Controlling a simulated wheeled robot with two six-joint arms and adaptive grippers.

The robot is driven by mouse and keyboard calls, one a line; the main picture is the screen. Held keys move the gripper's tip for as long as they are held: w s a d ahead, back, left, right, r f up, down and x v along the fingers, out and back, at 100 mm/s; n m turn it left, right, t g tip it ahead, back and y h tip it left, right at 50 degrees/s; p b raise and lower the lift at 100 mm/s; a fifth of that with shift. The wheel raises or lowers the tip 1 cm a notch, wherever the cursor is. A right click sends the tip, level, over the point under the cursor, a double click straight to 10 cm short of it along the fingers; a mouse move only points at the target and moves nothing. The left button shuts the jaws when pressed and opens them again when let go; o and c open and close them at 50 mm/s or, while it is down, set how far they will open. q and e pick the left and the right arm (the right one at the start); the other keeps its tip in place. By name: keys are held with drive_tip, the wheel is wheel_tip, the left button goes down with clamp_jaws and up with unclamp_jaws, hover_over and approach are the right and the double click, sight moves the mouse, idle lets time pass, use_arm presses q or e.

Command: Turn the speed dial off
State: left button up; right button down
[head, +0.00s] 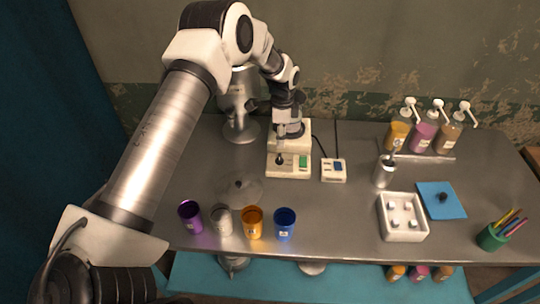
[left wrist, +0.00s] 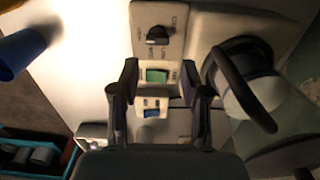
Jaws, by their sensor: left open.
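The speed dial is a black knob (head: 280,159) on the front panel of a cream machine (head: 275,171). A green switch (head: 303,161) sits to its right. In the left wrist view, the dial (left wrist: 157,35) is near the top, with the green switch (left wrist: 156,75) below it. My left gripper (left wrist: 158,75) is open and empty, its fingertips on either side of the green switch in the picture, with the dial beyond them. I cannot tell its height above the panel. My right gripper is not in view.
A small box with a blue switch (head: 334,168) stands right of the machine. Purple (head: 190,216), clear, orange and blue (head: 285,224) cups line the table's front. A white tray (head: 402,232), metal cup (head: 383,172) and pump bottles stand to the right.

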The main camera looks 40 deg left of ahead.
sight(280, 156)
use_arm(q)
drive_tip(key=shift+s+d+f, duration=0.1)
drive_tip(key=shift+d+f, duration=0.05)
drive_tip(key=shift+d, duration=0.05)
drive_tip(key=f+p, duration=0.1)
drive_tip(key=f, duration=0.1)
drive_tip(key=f+p, duration=0.1)
drive_tip(key=f, duration=0.1)
drive_tip(key=f+p, duration=0.1)
drive_tip(key=f, duration=0.2)
drive_tip(key=shift+a, duration=0.3)
drive_tip(key=shift+f, duration=0.2)
drive_tip(key=shift+s+d, duration=0.15)
drive_tip(key=shift+d, duration=0.05)
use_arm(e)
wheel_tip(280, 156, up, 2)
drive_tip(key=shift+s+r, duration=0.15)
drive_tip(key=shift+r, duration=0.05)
use_arm(q)
clamp_jaws()
